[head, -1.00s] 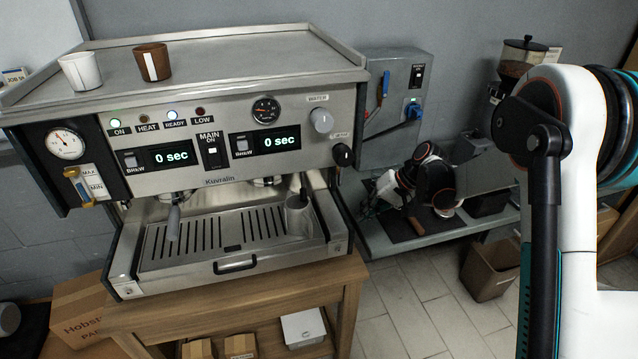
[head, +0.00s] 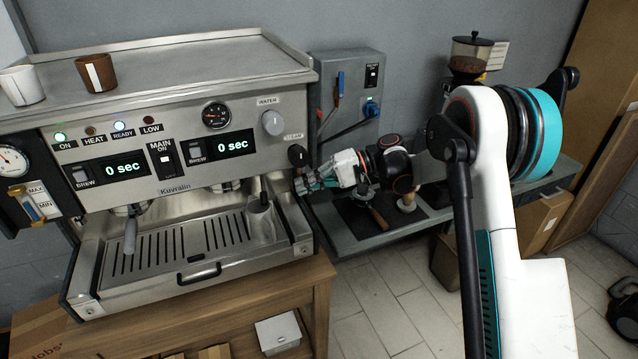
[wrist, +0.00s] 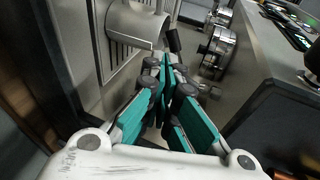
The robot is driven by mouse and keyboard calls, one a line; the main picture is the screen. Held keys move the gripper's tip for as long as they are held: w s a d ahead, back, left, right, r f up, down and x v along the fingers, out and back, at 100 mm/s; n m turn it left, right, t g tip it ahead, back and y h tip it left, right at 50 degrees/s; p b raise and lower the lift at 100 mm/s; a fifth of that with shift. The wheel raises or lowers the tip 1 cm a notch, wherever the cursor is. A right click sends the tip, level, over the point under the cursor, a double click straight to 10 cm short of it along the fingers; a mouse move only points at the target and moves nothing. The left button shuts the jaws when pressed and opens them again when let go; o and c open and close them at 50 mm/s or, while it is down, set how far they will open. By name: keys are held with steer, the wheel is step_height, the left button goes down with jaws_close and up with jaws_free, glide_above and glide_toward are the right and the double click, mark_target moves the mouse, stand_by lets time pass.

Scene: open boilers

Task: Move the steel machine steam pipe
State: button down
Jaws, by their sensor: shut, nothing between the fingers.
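The steel coffee machine (head: 180,130) stands on a wooden table at the left in the head view. Its steam pipe (head: 264,188) shows only as a short dark-gripped piece at the steel jug; the rest is hidden. In the wrist view the pipe's black part (wrist: 173,40) shows just beyond my fingertips, beside the jug (wrist: 135,27). My gripper (head: 302,184) is at the machine's right side, below the steam knob (head: 297,156). In the wrist view its teal fingers (wrist: 166,68) are shut and empty, pointing at the pipe, and I cannot tell whether they touch it.
The steel jug (head: 260,222) stands on the slotted drip tray (head: 180,245). Two cups sit on the machine's top. A grey side bench (head: 365,240) holds a dark mat with a tamper and a wooden-handled tool. A grinder (head: 470,58) stands behind my arm.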

mark_target(266, 195)
steer(key=r+b+x, duration=0.1)
steer(key=b+x, duration=0.1)
steer(key=x, duration=0.5)
steer(key=shift+a+r, duration=0.15)
steer(key=shift+a, duration=0.05)
steer(key=shift+s, duration=0.1)
steer(key=shift+s+a, duration=0.25)
steer(key=shift+a, duration=0.4)
